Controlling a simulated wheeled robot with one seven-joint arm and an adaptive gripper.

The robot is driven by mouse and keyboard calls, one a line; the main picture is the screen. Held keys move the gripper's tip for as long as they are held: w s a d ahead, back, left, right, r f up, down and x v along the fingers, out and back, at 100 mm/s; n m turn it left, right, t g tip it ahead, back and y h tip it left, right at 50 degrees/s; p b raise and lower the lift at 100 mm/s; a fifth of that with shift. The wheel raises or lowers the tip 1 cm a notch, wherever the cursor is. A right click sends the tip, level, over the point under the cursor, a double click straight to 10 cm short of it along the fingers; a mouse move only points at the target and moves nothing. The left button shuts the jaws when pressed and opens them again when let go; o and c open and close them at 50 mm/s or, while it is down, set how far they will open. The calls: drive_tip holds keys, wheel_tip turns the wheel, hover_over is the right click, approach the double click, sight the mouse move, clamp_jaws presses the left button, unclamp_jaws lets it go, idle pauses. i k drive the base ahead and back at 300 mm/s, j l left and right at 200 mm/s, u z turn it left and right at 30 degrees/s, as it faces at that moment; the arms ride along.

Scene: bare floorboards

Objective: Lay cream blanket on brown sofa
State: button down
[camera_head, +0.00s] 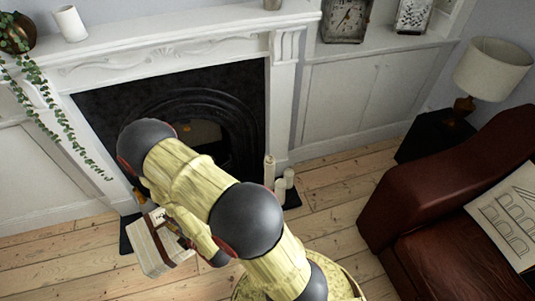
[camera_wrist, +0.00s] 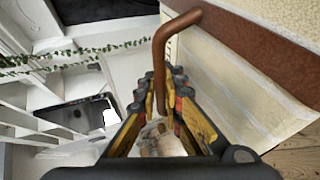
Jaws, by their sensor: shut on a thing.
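The cream blanket (camera_head: 152,246) is a folded bundle with a brown strap and handle. It hangs from my gripper (camera_head: 183,236) in front of the fireplace, at the lower left of the head view. In the wrist view the blanket (camera_wrist: 215,85) fills the right side. There my gripper (camera_wrist: 163,98) is shut on its brown handle (camera_wrist: 159,55), which rises between the fingers. The brown sofa (camera_head: 415,190) stands at the right of the head view, well apart from the blanket. My arm hides part of the gripper and blanket.
A cushion or panel with a line drawing (camera_head: 508,215) lies on the sofa. A lamp (camera_head: 492,69) stands on a dark side table (camera_head: 436,135) behind it. White candles (camera_head: 281,187) stand by the fireplace (camera_head: 170,85).

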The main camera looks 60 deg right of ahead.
sight(469, 274)
drive_tip(key=k+j+z, duration=0.1)
drive_tip(key=k+z, duration=0.35)
drive_tip(key=k+l+z, duration=0.1)
drive_tip(key=k+z, duration=0.55)
drive_tip(key=z, duration=3.1)
drive_tip(key=i+u, duration=0.4)
drive_tip(key=u, duration=0.15)
